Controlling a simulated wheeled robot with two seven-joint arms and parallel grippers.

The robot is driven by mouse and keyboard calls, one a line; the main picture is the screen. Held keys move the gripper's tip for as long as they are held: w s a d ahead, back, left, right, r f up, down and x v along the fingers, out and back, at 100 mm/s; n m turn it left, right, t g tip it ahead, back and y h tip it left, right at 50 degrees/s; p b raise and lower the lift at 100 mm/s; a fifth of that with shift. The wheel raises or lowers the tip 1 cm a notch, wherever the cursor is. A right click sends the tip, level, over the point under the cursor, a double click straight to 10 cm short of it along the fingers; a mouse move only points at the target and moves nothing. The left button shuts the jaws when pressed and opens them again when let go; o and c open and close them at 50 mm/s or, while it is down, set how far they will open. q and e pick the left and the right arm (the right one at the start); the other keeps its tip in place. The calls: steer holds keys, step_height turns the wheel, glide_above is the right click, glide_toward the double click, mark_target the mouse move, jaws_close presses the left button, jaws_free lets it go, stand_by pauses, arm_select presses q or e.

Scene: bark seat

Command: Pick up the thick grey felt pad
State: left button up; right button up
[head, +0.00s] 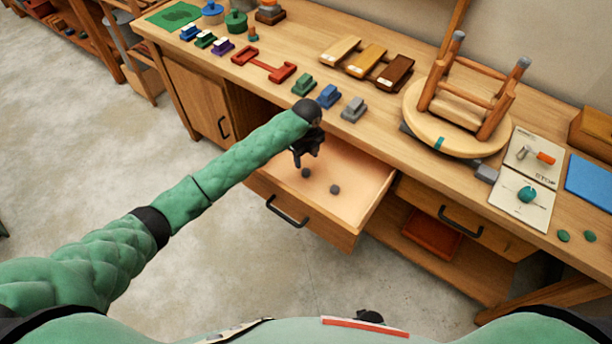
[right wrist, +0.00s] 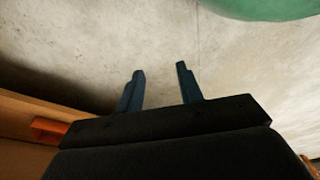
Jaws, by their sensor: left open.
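Two small dark grey round pieces, a rear one (head: 305,172) and a front one (head: 335,189), lie apart on the floor of the open drawer (head: 378,203) in the head view. They look like felt pads, but I cannot tell which is thicker. My left gripper (head: 307,158) is open over the drawer, just above and behind the rear piece in the picture, and no held thing shows in it. My right gripper (right wrist: 160,88) is open and empty in the right wrist view, with bare floor beyond its fingers.
An upturned stool (head: 455,135) stands on the workbench (head: 285,105) above the drawer's right side. Coloured blocks, a red clamp-like piece (head: 264,66) and wooden planes (head: 366,59) line the top. Cards (head: 521,195) and green discs (head: 563,236) lie at the right.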

mark_target(306, 171)
arm_select(q)
step_height(306, 171, down, 2)
steer(key=shift+f+p, duration=0.15)
steer(key=shift+p, duration=0.3)
steer(key=shift+f, duration=0.35)
steer(key=f+p, duration=0.2)
steer(key=f, duration=0.1)
steer(key=shift+w+a+f+p, duration=0.1)
steer(key=shift+w+f+p, duration=0.1)
steer(key=shift+p, duration=0.1)
steer(key=shift+f, duration=0.65)
arm_select(e)
steer(key=s+d+f, duration=0.2)
steer(key=s+f, duration=0.3)
steer(key=shift+s+d, duration=0.15)
steer(key=shift+d, duration=0.25)
arm_select(q)
steer(key=c, duration=1)
arm_select(e)
steer(key=shift+d, duration=0.1)
